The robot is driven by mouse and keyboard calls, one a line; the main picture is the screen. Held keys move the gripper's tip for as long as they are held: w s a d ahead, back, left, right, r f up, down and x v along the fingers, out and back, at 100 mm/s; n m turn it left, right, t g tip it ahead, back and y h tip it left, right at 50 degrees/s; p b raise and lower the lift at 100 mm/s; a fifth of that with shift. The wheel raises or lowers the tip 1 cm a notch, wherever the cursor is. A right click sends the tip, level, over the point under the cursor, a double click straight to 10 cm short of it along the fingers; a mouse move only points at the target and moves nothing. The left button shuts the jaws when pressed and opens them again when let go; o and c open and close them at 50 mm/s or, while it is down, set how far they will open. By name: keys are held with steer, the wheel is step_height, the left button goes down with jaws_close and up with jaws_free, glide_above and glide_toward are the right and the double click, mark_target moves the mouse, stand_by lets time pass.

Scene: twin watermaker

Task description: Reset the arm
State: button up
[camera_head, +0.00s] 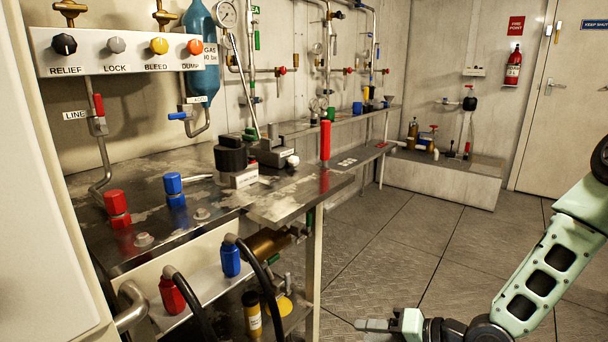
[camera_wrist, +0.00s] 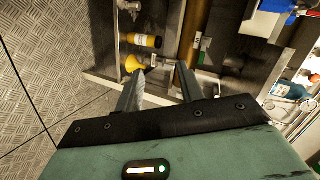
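My arm (camera_head: 545,270) reaches in from the right edge of the head view, with its pale green link sloping down to the left. My gripper (camera_head: 372,325) is low at the bottom of that view, over the floor and to the right of the steel bench (camera_head: 150,235). In the wrist view the two fingers of my gripper (camera_wrist: 160,72) stand apart with nothing between them. Beyond the fingertips are a yellow funnel-like part (camera_wrist: 134,63) and a brass cylinder (camera_wrist: 188,40) on the bench's lower shelf.
The bench leg (camera_head: 316,270) stands left of my gripper. A black-and-yellow bottle (camera_head: 252,315) and hoses are under the bench. A red cylinder (camera_head: 325,140) stands on top. The patterned floor (camera_head: 400,245) is clear toward the back step (camera_head: 440,178) and door (camera_head: 565,100).

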steer(key=s+r+n+g+h, duration=0.3)
steer(key=s+r+n+h, duration=0.25)
steer(key=s+r, duration=0.5)
steer(key=s+r+n+g+h, duration=0.3)
steer(key=s+r+n+h, duration=0.3)
steer(key=s, duration=0.7)
step_height(320, 180, up, 26)
steer(key=m+p, duration=0.1)
steer(key=p, duration=2.5)
steer(key=shift+w+d, duration=0.2)
steer(key=shift+w, duration=0.1)
